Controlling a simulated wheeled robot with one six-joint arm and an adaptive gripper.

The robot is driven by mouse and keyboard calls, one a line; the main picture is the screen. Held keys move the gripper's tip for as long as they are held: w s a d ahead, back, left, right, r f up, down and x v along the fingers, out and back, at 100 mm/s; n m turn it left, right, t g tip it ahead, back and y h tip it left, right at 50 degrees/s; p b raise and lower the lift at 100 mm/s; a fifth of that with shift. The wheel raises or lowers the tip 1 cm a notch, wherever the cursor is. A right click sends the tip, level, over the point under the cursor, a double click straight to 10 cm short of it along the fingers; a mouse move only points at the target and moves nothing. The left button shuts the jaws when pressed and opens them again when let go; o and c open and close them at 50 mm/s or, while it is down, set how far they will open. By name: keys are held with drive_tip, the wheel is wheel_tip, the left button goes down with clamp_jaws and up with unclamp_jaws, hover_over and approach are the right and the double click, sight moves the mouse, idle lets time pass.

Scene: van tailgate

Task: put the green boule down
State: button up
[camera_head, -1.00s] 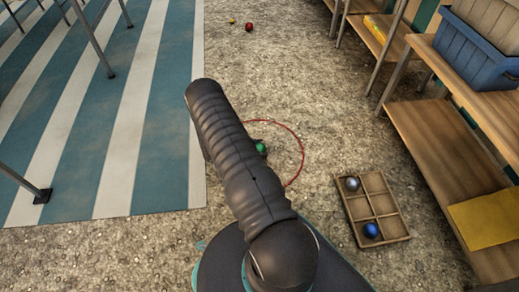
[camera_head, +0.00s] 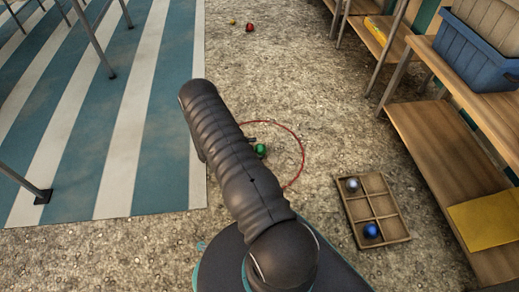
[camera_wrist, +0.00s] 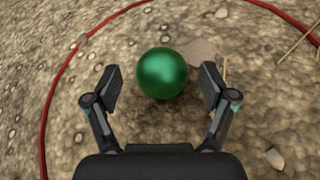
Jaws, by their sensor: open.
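The green boule (camera_wrist: 162,73) is a shiny metallic ball on the gravel, inside a red ring (camera_wrist: 45,112). In the head view the boule (camera_head: 261,150) shows just right of my arm, within the red ring (camera_head: 302,150). My gripper (camera_wrist: 158,88) is open, with one finger on each side of the boule and a visible gap to both. My arm hides the left part of the ring and most of the gripper in the head view.
A wooden divided tray (camera_head: 349,222) on the ground at right holds a silver boule (camera_head: 352,184) and a blue boule (camera_head: 370,230). A wooden bench (camera_head: 440,165) stands beyond it. A striped mat (camera_head: 120,150) with metal legs lies left. A red ball (camera_head: 249,28) lies far back.

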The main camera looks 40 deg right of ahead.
drive_tip(key=v, duration=0.9)
drive_tip(key=shift+a+r+p, duration=0.1)
drive_tip(key=shift+a+p, duration=0.1)
drive_tip(key=shift+p, duration=0.15)
drive_tip(key=shift+w+a+r, duration=0.1)
drive_tip(key=shift+a+r, duration=0.05)
drive_tip(key=shift+r, duration=0.15)
drive_tip(key=s+a+r+m+y, duration=0.1)
drive_tip(key=a+r+m+y, duration=0.15)
drive_tip(key=r, duration=0.85)
drive_tip(key=s+a+r+m+t+y, duration=0.1)
drive_tip(key=a+r+m+y, duration=0.15)
drive_tip(key=r, duration=0.85)
drive_tip(key=s+a+r+m+y, duration=0.1)
drive_tip(key=s+a+r+m, duration=0.15)
drive_tip(key=r, duration=0.85)
drive_tip(key=s+a+r+m+t+y, duration=0.2)
drive_tip(key=s+a+r+t+y, duration=0.1)
drive_tip(key=s+a+r, duration=0.3)
drive_tip(key=s+a+r+m+t+y, duration=0.3)
drive_tip(key=s+a+r, duration=0.4)
drive_tip(key=s+r, duration=0.3)
drive_tip(key=s+t+y, duration=0.1)
drive_tip(key=s+t, duration=0.1)
drive_tip(key=s, duration=0.2)
drive_tip(key=shift+a+r, duration=0.25)
drive_tip(key=shift+a, duration=0.05)
